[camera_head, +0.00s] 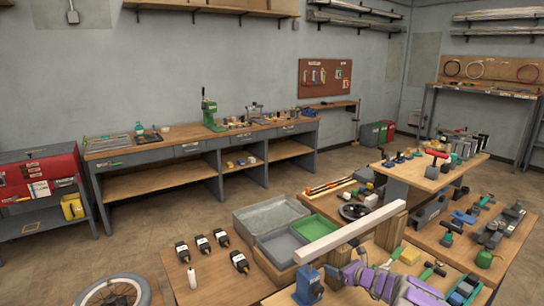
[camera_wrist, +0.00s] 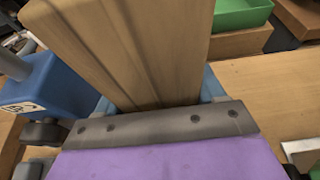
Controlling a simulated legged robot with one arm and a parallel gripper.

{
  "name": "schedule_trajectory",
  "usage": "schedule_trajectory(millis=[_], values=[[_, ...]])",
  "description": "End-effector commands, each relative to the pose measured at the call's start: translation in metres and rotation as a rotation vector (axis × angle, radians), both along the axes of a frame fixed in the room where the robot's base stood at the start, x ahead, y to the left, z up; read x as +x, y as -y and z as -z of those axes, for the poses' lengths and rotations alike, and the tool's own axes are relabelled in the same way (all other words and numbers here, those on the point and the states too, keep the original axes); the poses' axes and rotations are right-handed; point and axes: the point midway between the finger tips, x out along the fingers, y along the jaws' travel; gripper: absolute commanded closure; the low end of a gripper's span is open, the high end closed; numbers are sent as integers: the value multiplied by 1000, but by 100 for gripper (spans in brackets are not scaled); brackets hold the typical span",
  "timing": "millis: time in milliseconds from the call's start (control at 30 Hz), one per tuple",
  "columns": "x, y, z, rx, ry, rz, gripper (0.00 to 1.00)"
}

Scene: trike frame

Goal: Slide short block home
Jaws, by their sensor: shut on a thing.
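My gripper (camera_head: 337,272) is low at the front of the table, beside a blue stand (camera_head: 308,286) and under a long white bar (camera_head: 345,233). In the wrist view my gripper (camera_wrist: 160,103) is shut on a wooden block (camera_wrist: 130,45), with a blue finger at each side. The blue stand (camera_wrist: 45,92) is close on the left. In the head view the bar's left end is over the stand. A taller wooden block (camera_head: 390,228) stands near its right end. The bar and my arm hide most of the held block.
Grey and green trays (camera_head: 283,248) lie behind the bar; the green tray (camera_wrist: 240,14) also shows in the wrist view. Several black parts (camera_head: 203,244) and a white bottle (camera_head: 192,279) stand left. A yellow block (camera_head: 410,256) and tools lie right. Bare tabletop (camera_wrist: 262,95) shows right of the block.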

Motion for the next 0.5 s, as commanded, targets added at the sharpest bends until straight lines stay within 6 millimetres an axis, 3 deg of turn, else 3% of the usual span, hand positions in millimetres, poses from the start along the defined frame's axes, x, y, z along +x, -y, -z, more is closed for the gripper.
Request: schedule_trajectory(millis=[500], values=[[10, -8, 0, 2, -1, 0, 67]])
